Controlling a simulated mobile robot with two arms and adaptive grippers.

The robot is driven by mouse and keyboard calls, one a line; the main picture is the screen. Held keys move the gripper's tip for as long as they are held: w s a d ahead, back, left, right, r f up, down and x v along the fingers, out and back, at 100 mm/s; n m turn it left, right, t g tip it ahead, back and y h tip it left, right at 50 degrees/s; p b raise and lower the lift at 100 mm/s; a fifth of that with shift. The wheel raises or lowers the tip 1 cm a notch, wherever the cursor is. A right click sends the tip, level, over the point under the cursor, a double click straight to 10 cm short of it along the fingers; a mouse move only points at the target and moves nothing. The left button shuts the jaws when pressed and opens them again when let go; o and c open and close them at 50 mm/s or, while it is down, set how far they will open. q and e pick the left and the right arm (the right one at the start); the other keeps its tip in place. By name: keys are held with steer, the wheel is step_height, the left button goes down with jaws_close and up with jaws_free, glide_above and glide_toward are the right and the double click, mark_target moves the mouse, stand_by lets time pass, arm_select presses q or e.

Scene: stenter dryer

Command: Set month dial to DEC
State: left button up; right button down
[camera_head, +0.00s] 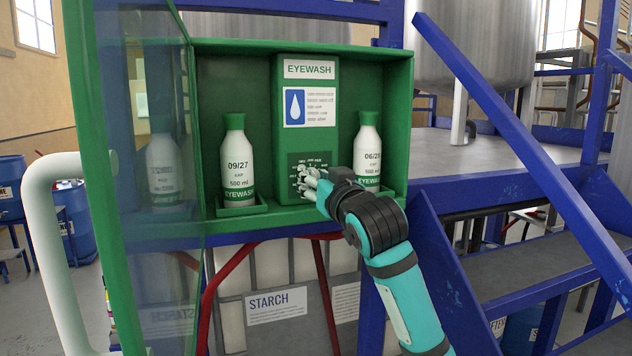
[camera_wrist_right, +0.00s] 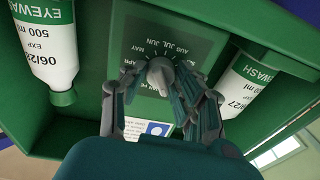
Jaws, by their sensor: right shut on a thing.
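The month dial (camera_wrist_right: 160,72) is a grey knob on a dark panel on the green eyewash unit. Month marks ring it; AUG, JUL, JUN and MAY are readable in the wrist view. In the head view the dial panel (camera_head: 312,160) is partly covered by my right gripper (camera_head: 309,182). My right gripper also shows in the wrist view (camera_wrist_right: 161,84), its fingers on both sides of the knob, shut on it. My left gripper is not in view.
White bottles with green caps stand left (camera_head: 237,165) and right (camera_head: 368,150) of the dial, the right one close to my gripper. A green cabinet (camera_head: 403,90) surrounds them; its glass door (camera_head: 150,110) stands open at left. Blue stairs (camera_head: 520,130) lie to the right.

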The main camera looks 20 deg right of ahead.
steer(key=shift+m, duration=0.5)
steer(key=c, duration=1)
jaws_free()
steer(key=s, duration=0.8)
steer(key=s+d+f, duration=0.1)
steer(key=s, duration=0.3)
